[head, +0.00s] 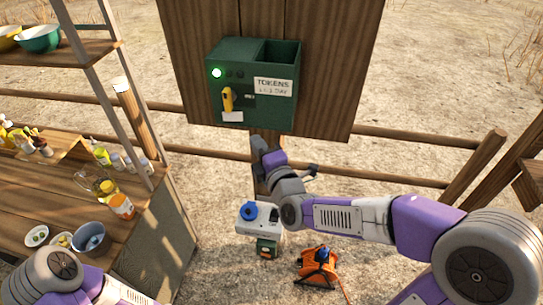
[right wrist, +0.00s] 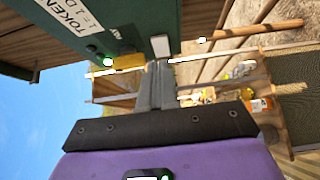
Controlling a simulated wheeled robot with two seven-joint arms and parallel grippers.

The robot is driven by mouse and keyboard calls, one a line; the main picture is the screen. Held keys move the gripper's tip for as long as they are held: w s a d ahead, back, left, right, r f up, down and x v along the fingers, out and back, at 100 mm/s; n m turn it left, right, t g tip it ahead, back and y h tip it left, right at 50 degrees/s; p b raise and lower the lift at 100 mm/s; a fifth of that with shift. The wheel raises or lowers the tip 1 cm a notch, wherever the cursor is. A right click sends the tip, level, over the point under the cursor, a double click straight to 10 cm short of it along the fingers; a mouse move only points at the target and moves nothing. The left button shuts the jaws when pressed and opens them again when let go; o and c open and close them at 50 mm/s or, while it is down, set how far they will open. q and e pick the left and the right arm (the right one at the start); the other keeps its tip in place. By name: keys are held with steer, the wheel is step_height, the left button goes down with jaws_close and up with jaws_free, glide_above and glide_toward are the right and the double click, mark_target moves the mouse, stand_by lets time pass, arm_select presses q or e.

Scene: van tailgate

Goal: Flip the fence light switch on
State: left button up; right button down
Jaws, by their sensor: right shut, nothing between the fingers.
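A green box (head: 226,95) is fixed to a wooden board, with a "TOKENS" label at its right. A yellow lever (head: 228,98) stands roughly upright on its front, below a lit green lamp (head: 217,73). A small white plate (head: 232,117) is under the lever. I see no separate part marked as a light switch. My right gripper (head: 262,146) is below the box, partly hidden by its own wrist. In the right wrist view, its fingers (right wrist: 158,72) are shut and empty, pointing toward the box's lower edge near the yellow lever (right wrist: 128,63). My left gripper is out of view.
Wooden fence rails (head: 390,142) run behind the board (head: 345,70). A wooden counter (head: 50,195) with bottles and bowls stands at the left. A white container (head: 250,216) and an orange cable reel (head: 318,268) are on the ground below my right arm.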

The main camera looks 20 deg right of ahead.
steer(key=shift+s+d+b, duration=0.25)
steer(key=shift+s+b, duration=0.1)
steer(key=shift+s, duration=0.35)
steer(key=shift+s+d+b, duration=0.3)
steer(key=shift+s, duration=0.4)
steer(key=shift+s+d+b, duration=0.25)
steer(key=shift+s+b, duration=0.1)
steer(key=shift+s, duration=0.35)
steer(key=a+f+m+g+y+b, duration=0.15)
steer(key=f+m+g, duration=0.3)
steer(key=f, duration=1.05)
steer(key=a+f+m+g+b, duration=0.25)
steer(key=f+m+g, duration=0.2)
steer(key=f, duration=1.15)
steer(key=s+a+f+m+g+b, duration=0.1)
steer(key=s+f+m+g, duration=0.3)
steer(key=f, duration=0.8)
steer(key=s+a+f+m+g+y+b, duration=0.1)
steer(key=s+a+f+m+g, duration=0.3)
steer(key=s+f+m, duration=0.4)
steer(key=s+f, duration=0.4)
steer(key=shift+s+a, duration=0.25)
steer(key=shift+s, duration=0.15)
steer(key=shift+y, duration=0.25)
